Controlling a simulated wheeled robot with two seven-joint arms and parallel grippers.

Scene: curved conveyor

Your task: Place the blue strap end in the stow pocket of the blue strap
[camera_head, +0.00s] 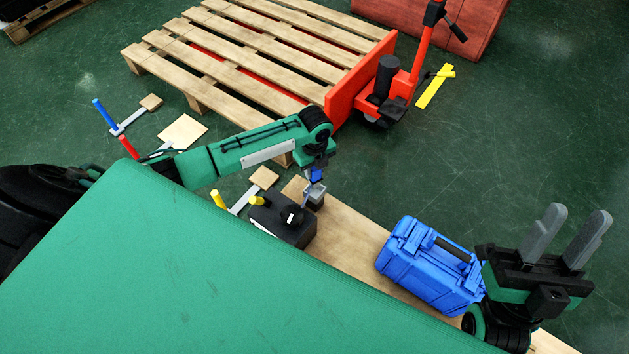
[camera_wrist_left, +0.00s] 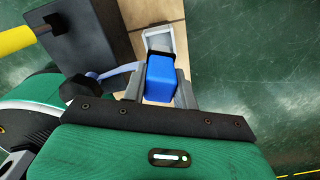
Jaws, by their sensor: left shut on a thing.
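My left gripper (camera_head: 316,181) is shut on the blue strap end (camera_wrist_left: 160,78), a small blue block that sits between its fingers in the left wrist view. In the head view the strap end (camera_head: 316,174) is just above a small grey open-topped holder (camera_head: 315,196), seemingly the stow pocket. In the left wrist view the holder (camera_wrist_left: 160,40) lies just beyond the block; whether they touch is unclear. A blue strap piece (camera_wrist_left: 118,72) runs left from the gripper toward a dark box. My right gripper (camera_head: 567,240) is open and empty, fingers pointing up.
The dark box (camera_head: 283,221) with a black knob stands on a wooden board (camera_head: 350,239) beside the holder. A blue case (camera_head: 428,265) stands farther right. My green body fills the front. A pallet (camera_head: 235,50) and red pallet jack (camera_head: 362,85) stand behind.

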